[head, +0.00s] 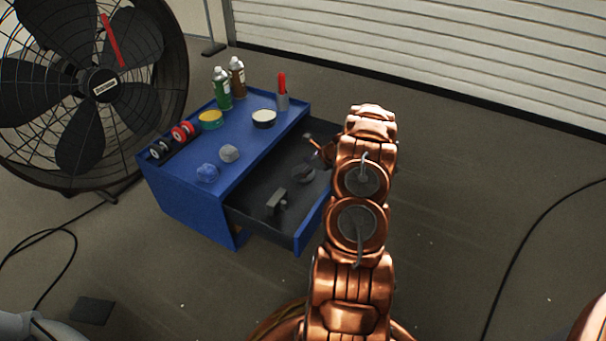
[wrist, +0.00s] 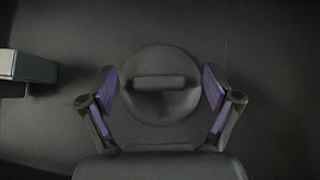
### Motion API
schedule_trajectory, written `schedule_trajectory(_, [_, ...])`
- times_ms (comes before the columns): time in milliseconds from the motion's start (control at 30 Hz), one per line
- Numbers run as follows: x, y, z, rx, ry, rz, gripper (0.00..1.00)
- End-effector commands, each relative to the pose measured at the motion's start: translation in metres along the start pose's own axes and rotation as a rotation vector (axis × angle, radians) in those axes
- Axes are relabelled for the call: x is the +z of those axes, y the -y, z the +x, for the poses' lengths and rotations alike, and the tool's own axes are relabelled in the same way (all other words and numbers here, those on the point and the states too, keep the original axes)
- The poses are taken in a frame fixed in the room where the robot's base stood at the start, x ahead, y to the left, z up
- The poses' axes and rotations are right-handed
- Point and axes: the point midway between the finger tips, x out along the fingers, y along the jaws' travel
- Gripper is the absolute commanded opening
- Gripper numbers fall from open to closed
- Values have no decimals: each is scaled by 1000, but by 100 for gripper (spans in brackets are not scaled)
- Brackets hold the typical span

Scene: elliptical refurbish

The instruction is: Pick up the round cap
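The round cap is a dark grey disc with a raised bar across it. It lies in the open drawer and shows in the middle of the wrist view (wrist: 160,104), with a dark rounded shape at its likely place in the head view (head: 303,175). My gripper (wrist: 160,92) is open, with one purple-padded finger on each side of the disc. The pads are close to the rim; I cannot tell whether they touch it.
The open drawer (head: 250,212) of the blue cabinet (head: 185,205) also holds a grey block-like part (head: 276,204), seen left in the wrist view (wrist: 30,68). Bottles, tins and tape rolls stand on top. A large fan (head: 97,83) is at left. Floor right is mostly clear.

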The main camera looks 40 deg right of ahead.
Motion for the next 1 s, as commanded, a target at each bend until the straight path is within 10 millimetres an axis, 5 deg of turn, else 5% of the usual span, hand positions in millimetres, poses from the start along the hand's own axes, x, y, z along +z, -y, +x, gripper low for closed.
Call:
schedule_trajectory(567, [-2,-1,1,2,-3,1,25])
schedule_trajectory(1000, [9,-2,-9,5,-4,0,24])
